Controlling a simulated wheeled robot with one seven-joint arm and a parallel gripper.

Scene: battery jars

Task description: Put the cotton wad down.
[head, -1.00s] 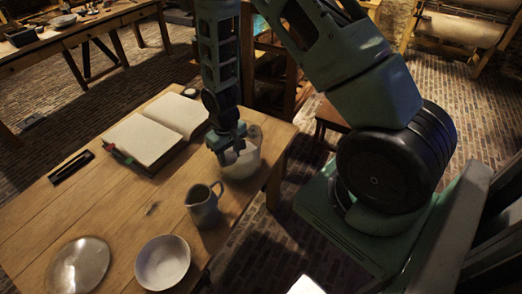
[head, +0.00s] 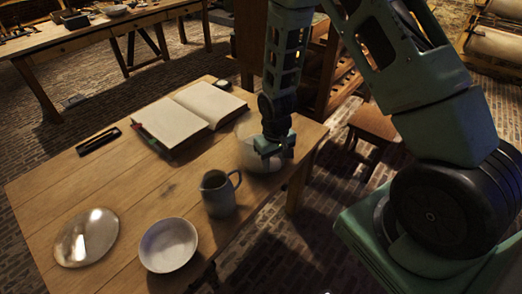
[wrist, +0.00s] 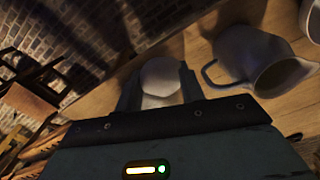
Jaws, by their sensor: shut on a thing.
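My gripper (head: 274,155) is low at the right part of the table (head: 110,195), in front of a pale see-through jar (head: 245,146) in the head view. In the wrist view, my gripper (wrist: 160,88) has its two fingers on either side of a round whitish thing, which looks like the cotton wad (wrist: 160,76), and is shut on it. The fingers hide the wad in the head view. I cannot tell whether the wad is inside the jar or in front of it, or whether it touches anything below.
A grey jug (head: 217,196) stands close to the left of my gripper, with a white bowl (head: 168,246) and a round shiny plate (head: 87,237) beyond. An open book (head: 190,115) and a dark tray (head: 98,141) lie farther back. The table's left middle is clear.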

